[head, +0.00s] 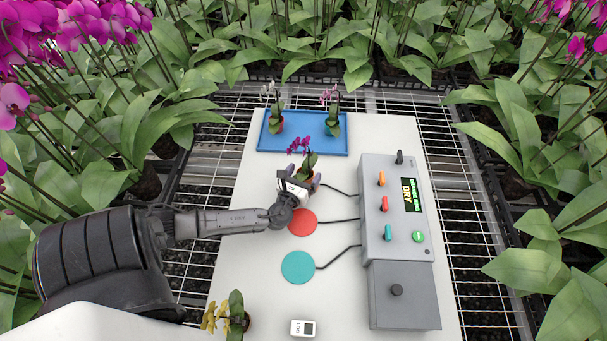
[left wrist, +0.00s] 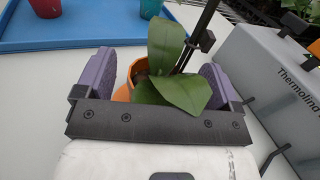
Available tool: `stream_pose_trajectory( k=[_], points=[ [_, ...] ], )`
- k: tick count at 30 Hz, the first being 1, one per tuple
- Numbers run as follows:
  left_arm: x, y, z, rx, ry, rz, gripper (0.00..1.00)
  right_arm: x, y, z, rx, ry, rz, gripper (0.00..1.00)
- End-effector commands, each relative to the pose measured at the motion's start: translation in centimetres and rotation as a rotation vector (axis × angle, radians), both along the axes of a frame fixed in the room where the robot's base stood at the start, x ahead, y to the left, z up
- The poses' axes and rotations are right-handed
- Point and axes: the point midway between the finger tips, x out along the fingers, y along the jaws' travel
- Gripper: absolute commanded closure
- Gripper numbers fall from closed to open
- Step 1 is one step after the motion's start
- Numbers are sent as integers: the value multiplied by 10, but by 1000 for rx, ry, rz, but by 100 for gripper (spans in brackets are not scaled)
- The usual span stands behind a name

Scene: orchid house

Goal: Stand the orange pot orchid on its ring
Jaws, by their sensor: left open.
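The orange pot orchid (head: 309,163) has purple flowers and green leaves and stands upright at the upper middle of the white table. Its orange pot (left wrist: 138,69) shows between the jaws in the left wrist view. My left gripper (head: 301,184) is open, with one purple-grey finger on each side of the pot. Whether the fingers touch it is unclear. An orange patch low by the left finger may be the ring; the leaves and gripper hide most of that spot. My right gripper is not in view.
A grey control box (head: 395,210) reads "ORANGE RING DRY". Cables run left from it. A red disc (head: 302,222) and teal disc (head: 299,267) lie nearer. A blue tray (head: 303,145) holds two orchids. A yellow orchid (head: 235,312) and small white meter (head: 303,328) are at the front.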

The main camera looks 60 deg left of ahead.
Motion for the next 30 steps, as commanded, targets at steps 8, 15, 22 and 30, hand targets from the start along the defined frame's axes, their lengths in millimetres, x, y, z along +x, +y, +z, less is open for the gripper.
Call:
stream_pose_trajectory(
  k=[8,15,22,30],
  points=[
    [-17,-12,3,-2,3,-1,12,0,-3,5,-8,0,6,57],
    [-55,-38,3,-3,3,0,12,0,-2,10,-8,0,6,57],
    [-83,-58,3,-1,2,0,12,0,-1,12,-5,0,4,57],
    [-98,-68,3,-1,-1,0,12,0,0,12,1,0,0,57]
  ],
)
